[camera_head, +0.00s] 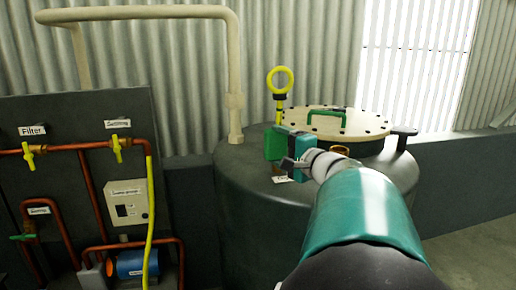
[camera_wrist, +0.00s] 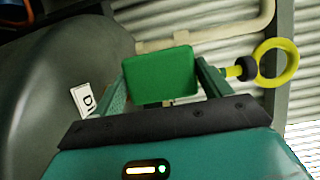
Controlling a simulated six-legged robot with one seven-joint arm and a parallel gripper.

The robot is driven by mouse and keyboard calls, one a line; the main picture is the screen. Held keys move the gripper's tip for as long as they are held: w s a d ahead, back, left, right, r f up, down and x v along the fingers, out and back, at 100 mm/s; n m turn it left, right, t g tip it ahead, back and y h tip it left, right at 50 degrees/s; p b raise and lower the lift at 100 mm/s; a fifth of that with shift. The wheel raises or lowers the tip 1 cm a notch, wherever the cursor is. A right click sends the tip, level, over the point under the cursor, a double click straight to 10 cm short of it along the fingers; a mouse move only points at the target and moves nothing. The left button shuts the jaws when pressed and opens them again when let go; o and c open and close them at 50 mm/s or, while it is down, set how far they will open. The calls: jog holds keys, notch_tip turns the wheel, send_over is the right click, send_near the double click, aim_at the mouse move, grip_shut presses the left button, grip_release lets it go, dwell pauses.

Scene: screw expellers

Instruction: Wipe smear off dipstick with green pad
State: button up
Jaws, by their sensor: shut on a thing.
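The dipstick (camera_head: 280,86) has a yellow ring handle and stands upright above the dark tank in the head view. Its ring and dark collar also show at the right in the wrist view (camera_wrist: 275,58). My gripper (camera_wrist: 162,82) is shut on the green pad (camera_wrist: 160,75), which sits between its two teal fingers. In the head view the green pad (camera_head: 273,143) is beside the lower part of the dipstick, just above the tank top. The arm hides part of this area. I cannot tell whether the pad touches the dipstick, and no smear can be made out.
The dark tank (camera_head: 240,190) has a bolted cream lid (camera_head: 330,123) with a green handle. A panel (camera_head: 70,120) with copper pipes and yellow valves stands at left. A white label (camera_wrist: 84,98) is on the tank.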

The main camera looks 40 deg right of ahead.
jog(key=shift+w+d, duration=0.2)
jog(key=shift+w, duration=0.2)
jog(key=shift+s+d, duration=0.55)
jog(key=shift+d, duration=0.3)
jog(key=shift+s+d, duration=0.5)
jog(key=shift+d, duration=0.35)
jog(key=shift+w+a+r, duration=0.35)
jog(key=shift+a, duration=0.25)
jog(key=shift+w+a+r, duration=0.4)
jog(key=shift+a, duration=0.2)
jog(key=shift+w+a+r, duration=0.35)
jog(key=shift+a, duration=0.25)
jog(key=shift+s+r, duration=0.1)
jog(key=shift+r, duration=1)
jog(key=shift+s+d, duration=0.3)
jog(key=shift+d, duration=0.35)
jog(key=shift+s+d, duration=0.3)
jog(key=shift+d, duration=0.3)
jog(key=shift+s+d, duration=0.3)
jog(key=shift+d, duration=0.35)
